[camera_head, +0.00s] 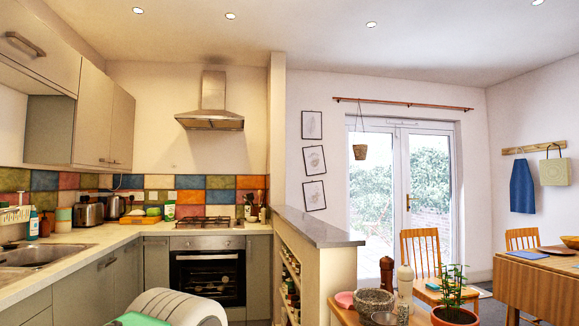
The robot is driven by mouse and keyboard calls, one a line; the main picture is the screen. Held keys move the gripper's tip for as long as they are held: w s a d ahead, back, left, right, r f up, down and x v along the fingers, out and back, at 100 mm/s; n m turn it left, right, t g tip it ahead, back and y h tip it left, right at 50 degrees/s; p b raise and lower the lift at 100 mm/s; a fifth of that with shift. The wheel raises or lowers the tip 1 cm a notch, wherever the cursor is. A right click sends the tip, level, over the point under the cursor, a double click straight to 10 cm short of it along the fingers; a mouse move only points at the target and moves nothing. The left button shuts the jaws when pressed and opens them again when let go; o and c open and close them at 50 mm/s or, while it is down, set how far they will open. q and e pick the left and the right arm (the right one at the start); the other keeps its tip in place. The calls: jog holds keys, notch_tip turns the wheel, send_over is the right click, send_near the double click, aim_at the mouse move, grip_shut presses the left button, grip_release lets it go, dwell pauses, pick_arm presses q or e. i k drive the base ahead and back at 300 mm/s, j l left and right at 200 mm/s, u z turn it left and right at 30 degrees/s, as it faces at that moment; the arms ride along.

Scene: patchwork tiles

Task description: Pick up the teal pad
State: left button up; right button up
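A teal-green flat piece (140,320), which may be the teal pad, shows at the bottom edge, left of centre. It is cut off by the frame, so its full shape and what it rests on are hidden. It lies against the front of a white and grey ribbed, rounded object (178,305). Neither of my grippers is in view.
A worktop with a sink (35,256) runs along the left. A grey-topped half wall (318,232) stands in the middle. A wooden surface (419,316) at bottom right holds a stone bowl (373,301), mills and a potted plant (453,297). A wooden table (540,284) stands at right.

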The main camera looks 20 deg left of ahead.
aim_at(433, 287)
jog(key=i+l+z, duration=0.75)
jog(key=l, duration=0.15)
jog(key=i+l+z, duration=0.5)
jog(key=i+z, duration=0.3)
jog(key=i+u, duration=0.3)
jog(key=i, duration=0.2)
jog(key=i+l+u, duration=0.1)
jog(key=i+u, duration=0.15)
jog(key=i, duration=0.25)
jog(key=i+l+u, duration=0.3)
jog(key=i, duration=0.2)
jog(key=i+j+u, duration=0.25)
jog(key=u, duration=0.15)
jog(key=i+u, duration=1.4)
jog(key=i, duration=1.75)
jog(key=i+j+z, duration=0.3)
jog(key=i+z, duration=0.15)
jog(key=i, duration=0.2)
jog(key=i+j+z, duration=0.4)
jog(key=i+j, duration=0.15)
jog(key=i, duration=0.05)
